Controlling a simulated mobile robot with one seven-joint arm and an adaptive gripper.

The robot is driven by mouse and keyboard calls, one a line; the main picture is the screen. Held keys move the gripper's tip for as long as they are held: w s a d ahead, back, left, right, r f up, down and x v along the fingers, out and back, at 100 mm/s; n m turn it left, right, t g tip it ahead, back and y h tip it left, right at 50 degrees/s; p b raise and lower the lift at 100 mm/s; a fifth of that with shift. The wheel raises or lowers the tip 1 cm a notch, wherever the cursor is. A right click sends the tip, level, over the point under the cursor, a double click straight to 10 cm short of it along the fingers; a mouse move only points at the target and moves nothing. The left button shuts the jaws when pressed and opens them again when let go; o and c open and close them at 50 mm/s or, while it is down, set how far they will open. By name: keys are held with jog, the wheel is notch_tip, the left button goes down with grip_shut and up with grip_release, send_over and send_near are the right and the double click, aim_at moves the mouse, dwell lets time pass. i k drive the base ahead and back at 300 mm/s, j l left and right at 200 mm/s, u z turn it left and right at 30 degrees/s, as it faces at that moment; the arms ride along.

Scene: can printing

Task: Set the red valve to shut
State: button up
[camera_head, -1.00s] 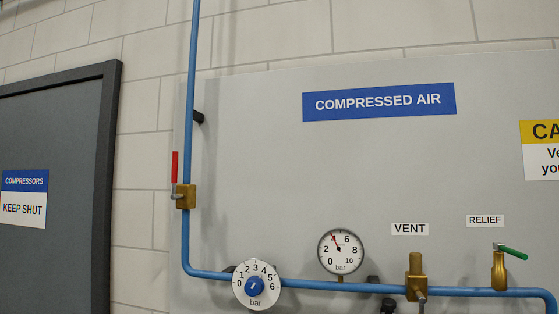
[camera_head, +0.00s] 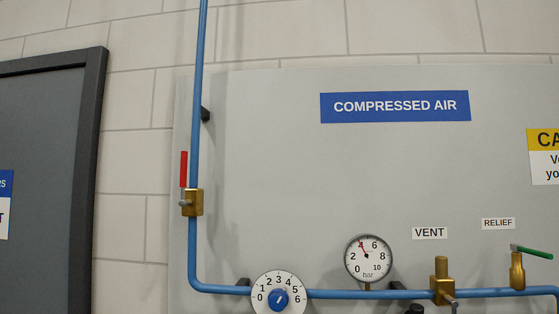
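The red valve has a red lever handle (camera_head: 183,169) on a brass body (camera_head: 193,202). It sits on the vertical blue pipe (camera_head: 197,130) at the left of the grey panel. The lever points up, in line with the pipe. My gripper is not in view, and nothing covers the valve.
A dial regulator (camera_head: 279,299) and a pressure gauge (camera_head: 368,259) sit along the lower pipe. Right of them are the brass vent valve (camera_head: 442,285) and the relief valve with a green lever (camera_head: 532,252). A dark door (camera_head: 40,150) stands at left. The panel's middle is clear.

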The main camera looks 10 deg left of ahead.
aim_at(183, 203)
jog(key=j, duration=0.5)
jog(key=k+j+z, duration=0.1)
jog(key=j, duration=0.45)
jog(key=k+j, duration=0.1)
jog(key=j, duration=0.4)
